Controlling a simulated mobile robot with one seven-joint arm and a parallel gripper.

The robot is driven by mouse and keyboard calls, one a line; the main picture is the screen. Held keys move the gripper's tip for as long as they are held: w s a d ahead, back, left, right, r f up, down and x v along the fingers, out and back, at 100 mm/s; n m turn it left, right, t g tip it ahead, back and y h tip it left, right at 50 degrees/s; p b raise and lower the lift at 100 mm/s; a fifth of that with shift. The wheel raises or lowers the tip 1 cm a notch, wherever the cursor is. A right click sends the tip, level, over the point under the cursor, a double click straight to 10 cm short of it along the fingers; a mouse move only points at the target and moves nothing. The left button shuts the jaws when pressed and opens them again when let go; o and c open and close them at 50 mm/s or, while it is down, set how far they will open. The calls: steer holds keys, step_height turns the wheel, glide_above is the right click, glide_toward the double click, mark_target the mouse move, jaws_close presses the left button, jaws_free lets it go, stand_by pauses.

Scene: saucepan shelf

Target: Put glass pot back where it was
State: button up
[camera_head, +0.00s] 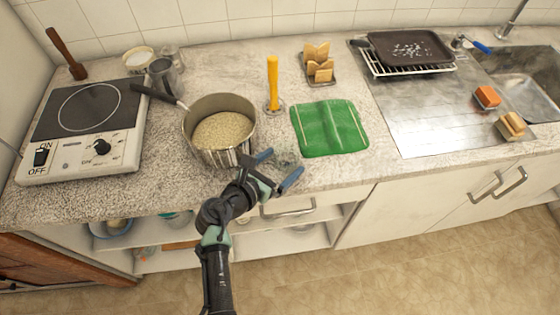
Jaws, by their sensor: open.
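My gripper (278,167) is open at the front edge of the counter, just right of the saucepan, its two blue fingers apart. A clear, faint glass object (288,159) shows on the counter beside the fingertips. It may be the glass pot, but its shape is hard to make out and my gripper partly covers it. I cannot tell whether the fingers touch it. The open shelf (270,245) under the counter holds several small items, partly hidden by my arm.
A steel saucepan (240,147) of grain stands left of my gripper, its dark handle pointing up-left. A green cloth (330,128) lies to the right, with a yellow upright holder (272,82) behind. A hotplate (85,125) is at left; a sink (530,80) is at right.

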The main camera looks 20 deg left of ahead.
steer(key=shift+r, duration=0.15)
steer(key=v, duration=1.2)
steer(key=w+d+r+m+t+y, duration=0.1)
steer(key=w+d+r+m, duration=0.1)
steer(key=w+r+m, duration=0.5)
steer(key=w+d+r+m+t+y, duration=0.15)
steer(key=r+m, duration=0.35)
steer(key=r, duration=0.6)
steer(key=w+d+r+m+t, duration=0.1)
steer(key=w+d+r+m, duration=0.1)
steer(key=w+r+m, duration=0.55)
steer(key=s+d+r+m+t, duration=0.2)
steer(key=d+r+m, duration=0.1)
steer(key=r, duration=0.6)
steer(key=s+d+r+m+t, duration=0.2)
steer(key=d+r+m+t, duration=0.1)
steer(key=r, duration=0.5)
steer(key=s+d+r+m+t, duration=0.2)
steer(key=s+d+r+m, duration=0.2)
steer(key=r, duration=0.5)
steer(key=s+d+r+m+t, duration=0.3)
steer(key=s+d+r+m, duration=0.1)
steer(key=s+r, duration=0.4)
steer(key=shift+r+t+p, duration=0.35)
steer(key=shift+r+p, duration=0.05)
steer(key=shift+r, duration=0.05)
steer(key=shift+w+f, duration=0.1)
steer(key=shift+f, duration=0.05)
